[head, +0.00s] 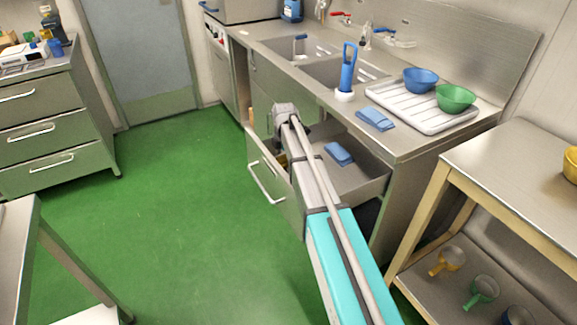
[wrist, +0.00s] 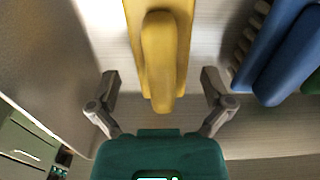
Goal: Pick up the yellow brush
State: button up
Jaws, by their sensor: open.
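The yellow brush (wrist: 160,60) lies in the open drawer (head: 348,180), its handle pointing toward my gripper in the wrist view. Only a small yellow part (head: 282,160) shows beside my arm in the head view. My gripper (wrist: 159,78) is open, with one finger on each side of the brush handle. The fingers stand apart from the handle, and nothing is held. In the head view my arm hides the gripper's fingers and most of the brush.
A blue brush (wrist: 285,50) lies to the right of the yellow one, with a green thing (wrist: 312,82) at the picture's edge. The drawer wall (wrist: 50,110) runs close on the left. Green floor (head: 170,220) is clear.

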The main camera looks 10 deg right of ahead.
aim_at(284, 155)
jog(key=shift+f+b, duration=1)
jog(key=shift+f, duration=0.3)
jog(key=c, duration=1.2)
jog(key=shift+o, duration=0.2)
jog(key=shift+r, duration=0.2)
notch_tip(284, 155, up, 10)
jog(key=p, duration=1)
jog(key=shift+f, duration=0.15)
